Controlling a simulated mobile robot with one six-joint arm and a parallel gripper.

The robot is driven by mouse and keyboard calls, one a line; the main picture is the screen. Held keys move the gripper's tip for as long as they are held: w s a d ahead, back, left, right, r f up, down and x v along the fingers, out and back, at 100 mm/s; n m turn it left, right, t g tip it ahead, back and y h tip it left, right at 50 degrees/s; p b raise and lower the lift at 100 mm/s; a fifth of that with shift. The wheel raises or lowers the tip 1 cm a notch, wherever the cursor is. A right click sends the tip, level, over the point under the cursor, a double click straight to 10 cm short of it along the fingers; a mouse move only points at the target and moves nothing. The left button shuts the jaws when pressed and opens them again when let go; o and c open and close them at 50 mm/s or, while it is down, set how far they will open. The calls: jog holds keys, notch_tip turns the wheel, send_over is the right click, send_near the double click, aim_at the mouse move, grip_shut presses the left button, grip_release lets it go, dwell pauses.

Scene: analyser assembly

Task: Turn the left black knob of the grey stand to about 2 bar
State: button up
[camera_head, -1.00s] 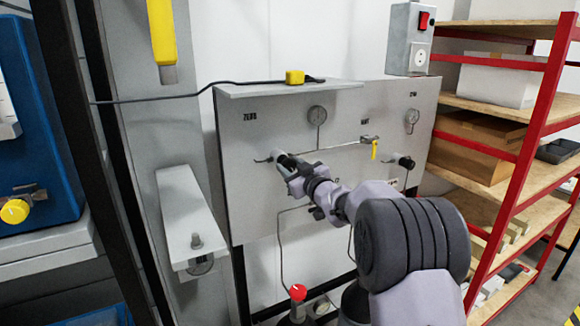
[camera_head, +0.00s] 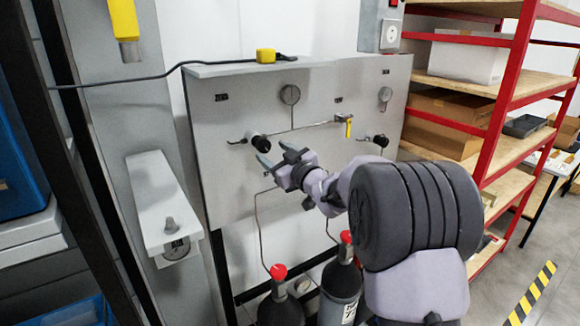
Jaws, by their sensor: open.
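The grey stand (camera_head: 222,170) is an upright panel with two black knobs. The left black knob (camera_head: 261,143) is on its left half, below and left of a round gauge (camera_head: 290,94). The gauge's needle is too small to read. My gripper (camera_head: 272,158) is open and empty in front of the panel, just below and right of the left knob. Its fingers point left and appear apart from the knob, though depth is hard to judge.
A yellow-handled valve (camera_head: 347,125) sits between the knobs. Two dark cylinders with red caps stand below, one of them here (camera_head: 340,292). A red-framed shelf (camera_head: 497,115) stands to the right. A white ledge (camera_head: 152,200) juts out at left.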

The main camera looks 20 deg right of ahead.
jog(key=v, duration=1.2)
jog(key=s+d+f+m+g+h+b, duration=0.2)
jog(key=s+f+m+g+h+b, duration=0.2)
jog(key=s+f+m+h+b, duration=0.6)
jog(key=s+a+f+g+y+b, duration=0.1)
jog(key=s+a+f, duration=0.3)
jog(key=s, duration=0.4)
jog(key=s+a+f+g+y+b, duration=0.2)
jog(key=s+a+f+g+y, duration=0.1)
jog(key=s, duration=0.6)
jog(key=s+a+f+m+g+y+b, duration=0.1)
jog(key=s+a+f+g+y+b, duration=0.1)
jog(key=s+f, duration=0.4)
jog(key=s+a+g, duration=0.1)
jog(key=s+a, duration=0.1)
jog(key=s, duration=0.1)
jog(key=shift+a+f, duration=0.15)
jog(key=shift+a, duration=0.15)
